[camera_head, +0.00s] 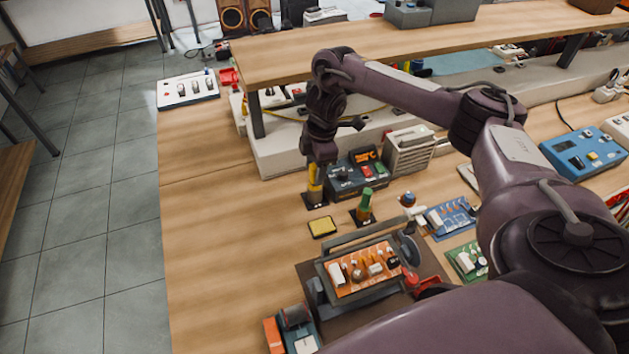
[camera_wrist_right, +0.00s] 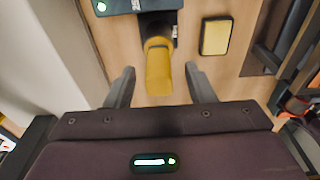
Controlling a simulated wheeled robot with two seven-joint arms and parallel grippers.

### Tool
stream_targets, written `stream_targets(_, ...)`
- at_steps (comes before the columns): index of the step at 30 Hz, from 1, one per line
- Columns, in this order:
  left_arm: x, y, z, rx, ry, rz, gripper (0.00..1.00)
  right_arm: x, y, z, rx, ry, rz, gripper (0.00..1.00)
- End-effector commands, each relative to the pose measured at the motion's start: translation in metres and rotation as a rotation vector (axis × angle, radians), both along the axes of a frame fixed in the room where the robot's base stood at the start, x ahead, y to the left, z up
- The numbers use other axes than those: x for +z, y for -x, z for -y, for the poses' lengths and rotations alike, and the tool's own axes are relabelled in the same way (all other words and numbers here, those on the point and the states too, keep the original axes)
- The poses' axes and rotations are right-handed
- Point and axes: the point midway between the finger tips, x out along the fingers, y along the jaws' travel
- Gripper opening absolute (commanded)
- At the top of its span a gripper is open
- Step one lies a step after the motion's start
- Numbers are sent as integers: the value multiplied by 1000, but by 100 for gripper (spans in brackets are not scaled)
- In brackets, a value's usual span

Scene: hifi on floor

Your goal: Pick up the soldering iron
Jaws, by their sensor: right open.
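The soldering iron (camera_head: 316,182) has a yellow handle and stands upright in a small dark stand (camera_head: 315,199) on the wooden workbench. My right gripper (camera_head: 319,155) is right above the iron in the head view, pointing down. In the wrist view my right gripper (camera_wrist_right: 160,82) is open, with a gap visible on each side of the handle. The iron's tip is hidden in the stand. My left gripper is not in view.
A dark power unit (camera_head: 357,174) stands close behind the iron. A board holder (camera_head: 318,293) with an orange circuit board is nearer. A raised shelf (camera_head: 290,65) runs behind.

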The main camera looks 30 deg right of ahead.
Motion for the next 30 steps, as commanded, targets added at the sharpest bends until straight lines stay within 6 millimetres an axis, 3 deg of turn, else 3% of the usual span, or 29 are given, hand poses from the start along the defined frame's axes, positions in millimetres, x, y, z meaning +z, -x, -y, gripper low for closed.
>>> stream_targets(1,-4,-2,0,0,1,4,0,-12,2,-1,0,-3,-4,49)
stream_targets(6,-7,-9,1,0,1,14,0,-28,0,-3,1,0,-2,49)
stream_targets(14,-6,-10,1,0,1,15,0,-29,0,-3,1,0,0,49)
stream_targets(24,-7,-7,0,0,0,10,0,-29,-1,-3,1,0,0,6)
stream_targets(30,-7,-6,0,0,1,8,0,-28,-1,-3,1,0,1,5)
